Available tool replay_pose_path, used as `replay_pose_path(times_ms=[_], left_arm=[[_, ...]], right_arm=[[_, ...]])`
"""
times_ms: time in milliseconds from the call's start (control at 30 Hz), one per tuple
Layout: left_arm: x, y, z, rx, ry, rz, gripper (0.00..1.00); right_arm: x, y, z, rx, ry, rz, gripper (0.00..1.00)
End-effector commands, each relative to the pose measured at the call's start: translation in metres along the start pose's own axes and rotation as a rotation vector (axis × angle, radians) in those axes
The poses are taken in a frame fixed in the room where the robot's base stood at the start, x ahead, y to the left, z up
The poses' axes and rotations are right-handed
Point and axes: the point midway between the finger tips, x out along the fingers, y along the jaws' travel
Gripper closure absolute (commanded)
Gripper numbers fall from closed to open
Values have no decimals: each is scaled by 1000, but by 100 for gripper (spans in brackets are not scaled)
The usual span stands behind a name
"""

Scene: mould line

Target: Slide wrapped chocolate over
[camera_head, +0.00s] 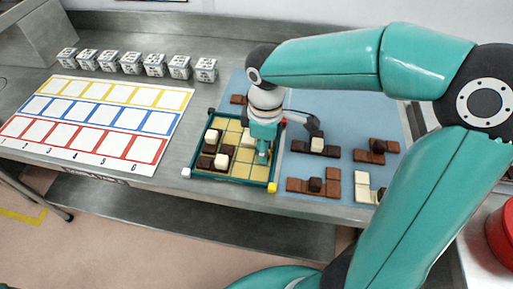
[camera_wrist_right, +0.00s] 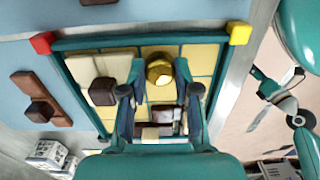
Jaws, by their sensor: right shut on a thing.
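A teal-framed tray (camera_head: 233,180) with a yellow grid lies on the bench in the head view. Its rim also shows in the wrist view (camera_wrist_right: 140,40). Light and dark chocolate pieces with raised knobs lie in its left part. My right gripper (camera_head: 263,154) reaches down into the right part of the tray. In the right wrist view, its fingers (camera_wrist_right: 159,82) are shut on a gold, shiny wrapped chocolate (camera_wrist_right: 158,69), which the gripper hides in the head view. A light piece with a dark knob (camera_wrist_right: 102,91) lies left of the fingers.
Chocolate pieces lie on the blue mat (camera_head: 338,190) right of the tray, including a dark one with a light knob (camera_head: 317,146). A numbered card (camera_head: 90,115) and several patterned cubes (camera_head: 131,62) are at left. A red container (camera_head: 503,232) stands far right.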

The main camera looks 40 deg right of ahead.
Motion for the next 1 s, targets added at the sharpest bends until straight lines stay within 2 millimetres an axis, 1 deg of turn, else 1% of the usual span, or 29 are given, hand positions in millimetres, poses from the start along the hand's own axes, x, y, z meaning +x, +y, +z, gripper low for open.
replay_pose_path(times_ms=[200, 233, 300, 400, 767, 867, 1000], left_arm=[[0, 0, 0, 0, 0, 0, 60], [0, 0, 0, 0, 0, 0, 60], [0, 0, 0, 0, 0, 0, 60], [0, 0, 0, 0, 0, 0, 60], [0, 0, 0, 0, 0, 0, 60], [0, 0, 0, 0, 0, 0, 60], [0, 0, 0, 0, 0, 0, 60]], right_arm=[[1, 0, -2, -8, -2, -1, 100], [1, -1, -3, -8, -2, -1, 66], [1, -1, -3, -9, -2, -1, 54], [0, -1, -4, -10, -1, -1, 40], [-3, 0, -5, -10, 0, 0, 40], [-11, 0, -5, -10, 2, 2, 40], [-33, 0, -6, -11, 4, 3, 40]])
